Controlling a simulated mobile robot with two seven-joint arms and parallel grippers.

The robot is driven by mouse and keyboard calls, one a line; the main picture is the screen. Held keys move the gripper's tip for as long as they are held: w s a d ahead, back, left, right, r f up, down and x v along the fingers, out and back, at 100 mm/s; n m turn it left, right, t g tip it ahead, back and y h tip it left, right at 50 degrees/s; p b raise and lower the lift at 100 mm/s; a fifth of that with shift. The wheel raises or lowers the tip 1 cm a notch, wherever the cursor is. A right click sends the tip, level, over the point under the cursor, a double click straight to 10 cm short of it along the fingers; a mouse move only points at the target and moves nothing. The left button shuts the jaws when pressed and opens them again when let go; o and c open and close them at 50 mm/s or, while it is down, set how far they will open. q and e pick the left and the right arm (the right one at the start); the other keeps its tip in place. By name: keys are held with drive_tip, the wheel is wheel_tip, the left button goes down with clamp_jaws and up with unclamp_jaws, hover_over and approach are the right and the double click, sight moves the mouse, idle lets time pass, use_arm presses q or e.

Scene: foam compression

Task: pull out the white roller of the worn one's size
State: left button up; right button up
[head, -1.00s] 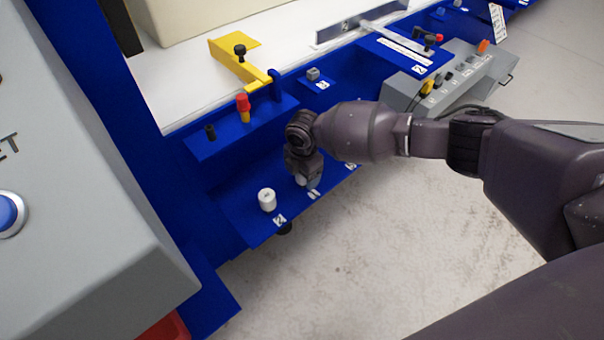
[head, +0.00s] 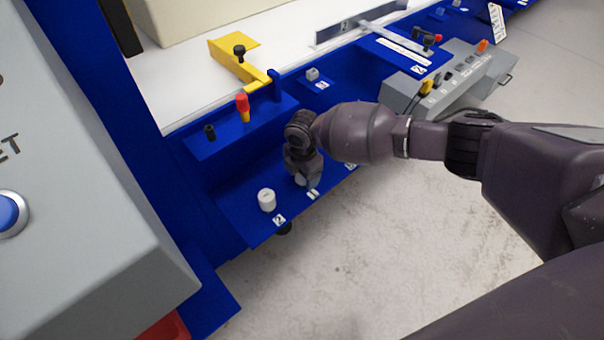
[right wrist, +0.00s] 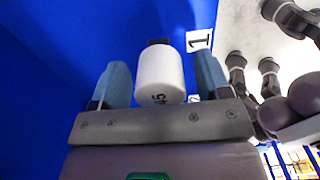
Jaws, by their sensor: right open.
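A white roller (right wrist: 160,75) marked 45 shows in the right wrist view between the two blue-grey fingers of my right gripper (right wrist: 162,84). The fingers are open, one on each side of it, with visible gaps. A label reading 1 (right wrist: 199,41) is beside it. In the head view my right gripper (head: 307,180) points down at the blue shelf (head: 240,216) and mostly hides this spot. The worn roller is not clearly identifiable. My left gripper is not in view.
Above the shelf is a ledge with a red and yellow knob (head: 243,107) and a black knob (head: 210,132). A yellow bracket (head: 238,62) lies on the white bed behind. A grey control box (head: 455,80) is at the upper right. Bare floor (head: 400,240) lies in front.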

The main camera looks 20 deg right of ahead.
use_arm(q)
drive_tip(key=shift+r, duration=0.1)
use_arm(e)
drive_tip(key=c, duration=1.2)
drive_tip(key=shift+r, duration=0.1)
drive_tip(key=shift+r, duration=0.15)
drive_tip(key=shift+w+r, duration=0.1)
drive_tip(key=shift+r, duration=0.25)
drive_tip(key=shift+r+p, duration=0.55)
drive_tip(key=shift+r, duration=0.2)
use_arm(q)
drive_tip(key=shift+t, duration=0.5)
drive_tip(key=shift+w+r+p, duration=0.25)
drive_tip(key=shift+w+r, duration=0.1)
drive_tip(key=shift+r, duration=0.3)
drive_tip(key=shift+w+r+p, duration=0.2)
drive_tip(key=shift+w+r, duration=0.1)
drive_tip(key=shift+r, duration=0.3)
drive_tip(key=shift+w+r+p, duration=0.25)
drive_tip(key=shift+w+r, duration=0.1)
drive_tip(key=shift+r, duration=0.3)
use_arm(e)
drive_tip(key=shift+r, duration=1.7)
